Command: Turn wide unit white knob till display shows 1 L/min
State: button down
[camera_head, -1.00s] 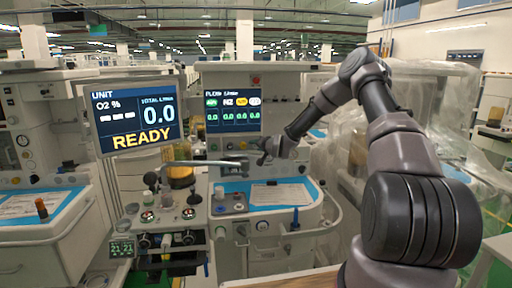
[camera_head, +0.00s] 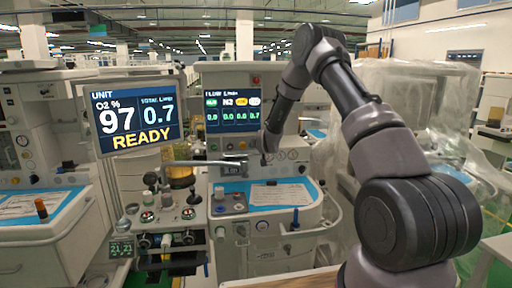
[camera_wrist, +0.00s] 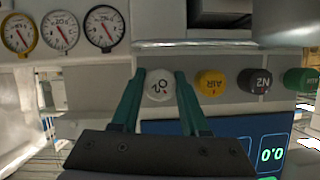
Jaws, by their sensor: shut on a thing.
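The white knob (camera_wrist: 158,86), marked O2, sits between the two green fingers of my gripper (camera_wrist: 160,78) in the wrist view, which is upside down. The fingers are shut on the knob, one on each side. In the head view my gripper (camera_head: 268,157) is at the unit's front panel, below the flow screen, and the knob cannot be made out there. The tilted unit display (camera_head: 137,117) reads O2 97 %, total 0.7 L/min and READY. The flow screen (camera_head: 232,108) shows coloured columns, the rightmost reading about 0.7.
Beside the white knob are a yellow AIR knob (camera_wrist: 211,82), a black N2 knob (camera_wrist: 254,81) and a green knob (camera_wrist: 298,79). Round gauges (camera_wrist: 61,30) are on the panel nearby. A blue-topped work shelf (camera_head: 232,187) juts out below my gripper.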

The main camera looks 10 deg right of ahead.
jog(key=shift+f+n+h, duration=0.1)
jog(key=shift+n+h, duration=0.2)
dwell(0.4)
jog(key=shift+c, duration=2)
grip_release()
jog(key=v, duration=1.1)
